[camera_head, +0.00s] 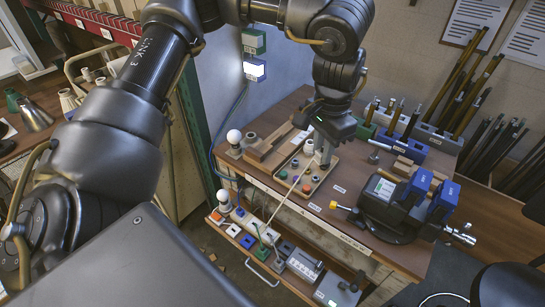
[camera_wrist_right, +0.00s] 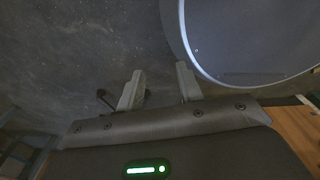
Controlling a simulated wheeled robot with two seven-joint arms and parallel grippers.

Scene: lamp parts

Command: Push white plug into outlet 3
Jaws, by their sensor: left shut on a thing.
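My left gripper (camera_head: 326,157) points down over the wooden tray (camera_head: 268,168) on the workbench. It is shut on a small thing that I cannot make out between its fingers. I cannot pick out the white plug with certainty. A thin pale cord (camera_head: 285,199) runs from the tray down past the bench edge. No number 3 is readable on any outlet. In the right wrist view my right gripper (camera_wrist_right: 159,88) has its two fingers apart with nothing between them.
Small coloured round parts (camera_head: 307,188) sit in the tray. A blue-jawed vise (camera_head: 400,202) stands to its right. A lower shelf (camera_head: 230,237) holds several small parts. Two boxes hang on the wall, one green (camera_head: 254,41), one lit (camera_head: 255,70). Rods stand at the back right.

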